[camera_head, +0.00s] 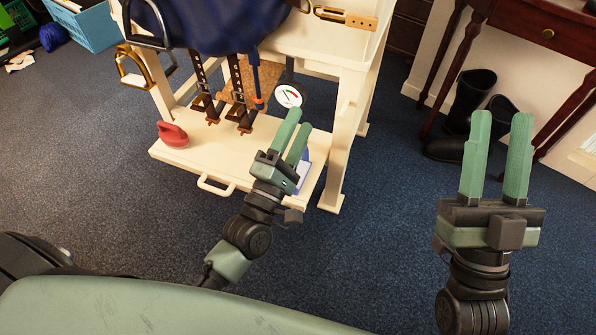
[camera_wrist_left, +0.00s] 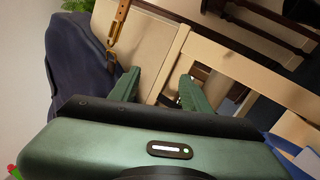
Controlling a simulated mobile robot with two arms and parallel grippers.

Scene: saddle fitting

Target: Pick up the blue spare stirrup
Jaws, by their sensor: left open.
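No blue stirrup shows clearly in either view. A dark silver stirrup (camera_head: 150,22) hangs at the left of the saddle stand, with a gold stirrup (camera_head: 130,70) beside it. A partly hidden blue item (camera_head: 304,176) with a pale face lies on the stand's low shelf, behind my left gripper; I cannot tell what it is. My left gripper (camera_head: 299,120) is open and empty above the shelf's right side; its spread fingers also show in the left wrist view (camera_wrist_left: 158,78). My right gripper (camera_head: 502,115) is open and empty over the floor at right.
The cream stand's shelf (camera_head: 225,163) carries a red rounded object (camera_head: 173,134). Brown straps (camera_head: 238,95) and a blue-handled tool (camera_head: 257,82) hang above it, near a round gauge (camera_head: 289,96). The foreground carpet is clear.

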